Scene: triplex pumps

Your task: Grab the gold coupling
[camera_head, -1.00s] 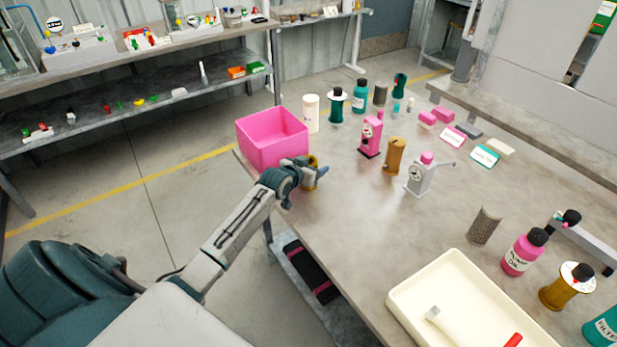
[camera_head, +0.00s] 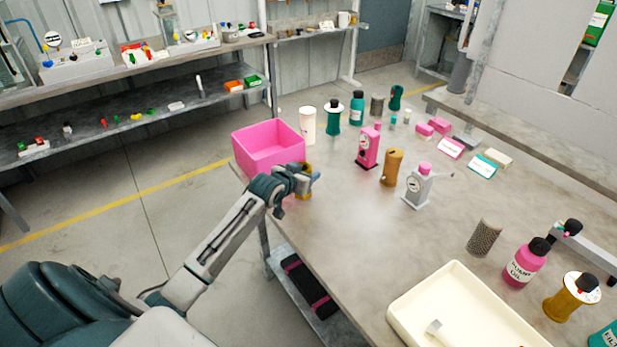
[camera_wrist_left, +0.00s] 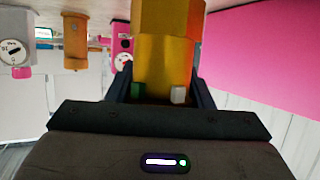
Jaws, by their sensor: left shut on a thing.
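The gold coupling (camera_wrist_left: 165,55) fills the top middle of the left wrist view, between the two dark fingers of my left gripper (camera_wrist_left: 160,92). In the head view my left gripper (camera_head: 308,182) is shut on the gold coupling (camera_head: 304,194), just in front of the pink bin. The gripper and wrist hide part of the coupling there. I cannot tell whether the coupling touches the table. My right gripper is not in view.
The pink bin (camera_head: 268,147) stands close behind my left gripper. A bronze pump (camera_head: 392,167), a pink pump (camera_head: 368,148) and a grey pump (camera_head: 418,187) stand to the right. A cream tray (camera_head: 405,312) lies at the front. The table's middle is clear.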

